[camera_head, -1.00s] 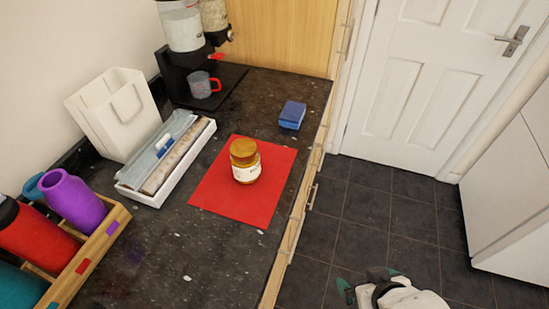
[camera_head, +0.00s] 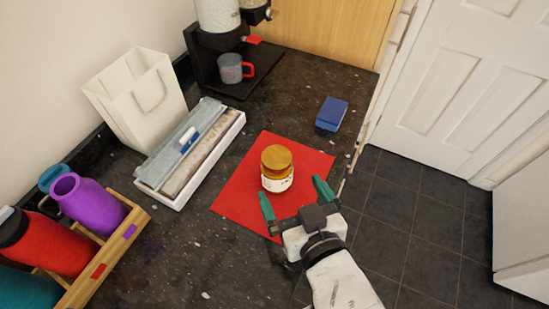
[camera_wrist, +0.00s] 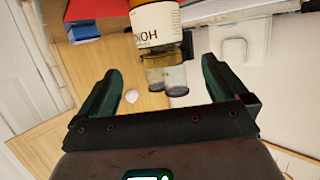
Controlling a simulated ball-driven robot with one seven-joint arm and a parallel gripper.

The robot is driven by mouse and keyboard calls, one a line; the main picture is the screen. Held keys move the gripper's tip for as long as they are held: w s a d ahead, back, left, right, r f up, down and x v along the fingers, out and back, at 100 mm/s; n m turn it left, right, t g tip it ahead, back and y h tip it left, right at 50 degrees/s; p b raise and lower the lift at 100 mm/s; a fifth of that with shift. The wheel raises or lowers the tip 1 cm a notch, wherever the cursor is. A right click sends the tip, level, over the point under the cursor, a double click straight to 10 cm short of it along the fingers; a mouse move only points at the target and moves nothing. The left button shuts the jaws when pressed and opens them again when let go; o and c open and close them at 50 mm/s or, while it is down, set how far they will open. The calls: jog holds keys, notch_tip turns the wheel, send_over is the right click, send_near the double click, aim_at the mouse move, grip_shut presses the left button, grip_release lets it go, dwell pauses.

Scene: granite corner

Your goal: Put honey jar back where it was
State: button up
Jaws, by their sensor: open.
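The honey jar (camera_head: 277,168), amber with a gold lid and a white label, stands upright on the red mat (camera_head: 240,196) on the dark counter. My gripper (camera_head: 293,190) is open at the mat's front right edge, with its green fingers spread toward the jar. The jar's base lies just beyond the fingertips, and no finger is seen gripping it.
A blue box (camera_head: 331,114) lies behind the mat at right. A white tray (camera_head: 236,128) with rolled items and a white bag (camera_head: 135,100) stand left. A wooden rack (camera_head: 112,250) holds bottles. A grey mug (camera_head: 230,69) stands at the dispenser.

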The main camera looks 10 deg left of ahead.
aim_at(276, 162)
jog(key=p+x, duration=0.1)
jog(key=x, duration=0.8)
jog(key=shift+w+a+p, duration=0.15)
jog(key=shift+w+p, duration=0.15)
jog(key=shift+p, duration=0.05)
jog(key=shift+c, duration=0.2)
jog(key=c, duration=1.4)
jog(key=shift+r, duration=0.1)
jog(key=shift+c, duration=0.4)
jog(key=shift+r, duration=0.1)
